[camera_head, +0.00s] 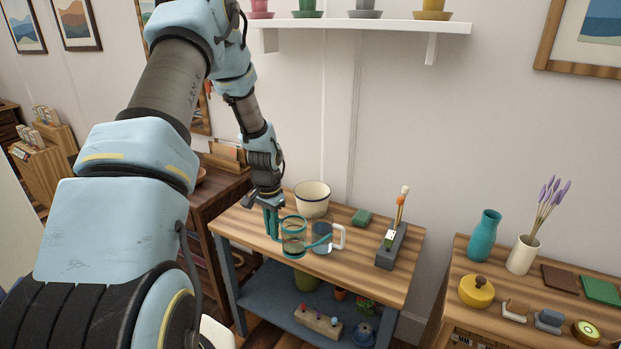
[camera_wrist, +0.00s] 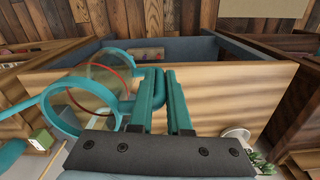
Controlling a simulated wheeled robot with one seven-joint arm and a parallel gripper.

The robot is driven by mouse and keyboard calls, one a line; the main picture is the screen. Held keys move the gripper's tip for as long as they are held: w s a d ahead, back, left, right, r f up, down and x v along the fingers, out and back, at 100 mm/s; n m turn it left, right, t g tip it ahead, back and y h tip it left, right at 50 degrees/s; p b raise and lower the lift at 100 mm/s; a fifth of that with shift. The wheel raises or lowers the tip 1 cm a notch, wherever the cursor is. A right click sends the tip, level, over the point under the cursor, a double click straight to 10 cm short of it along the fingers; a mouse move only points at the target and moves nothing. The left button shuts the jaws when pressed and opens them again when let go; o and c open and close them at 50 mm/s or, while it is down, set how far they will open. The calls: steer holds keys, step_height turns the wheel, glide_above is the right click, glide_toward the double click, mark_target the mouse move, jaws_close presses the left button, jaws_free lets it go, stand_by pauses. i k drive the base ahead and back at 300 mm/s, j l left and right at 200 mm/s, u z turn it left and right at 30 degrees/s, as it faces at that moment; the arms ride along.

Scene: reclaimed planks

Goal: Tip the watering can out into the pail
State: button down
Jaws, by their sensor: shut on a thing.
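The watering can (camera_head: 293,225) has a see-through body with teal rims and a teal spout reaching right. Its lower part looks dark; what is inside is hard to make out. My gripper (camera_head: 271,214) is shut on the can's teal handle at its left side; the handle also shows between the fingers in the wrist view (camera_wrist: 158,88). The can looks upright, at or just above the bench top; I cannot tell if it touches.
A mug (camera_head: 322,237) with a white handle stands close right of the can, by the spout. A green block (camera_head: 361,217) and a grey holder (camera_head: 391,246) with brushes are further right. A shelf (camera_head: 370,27) with pots hangs above. The bench's front right is clear.

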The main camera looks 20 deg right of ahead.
mark_target(312, 197)
steer(key=i, duration=1.35)
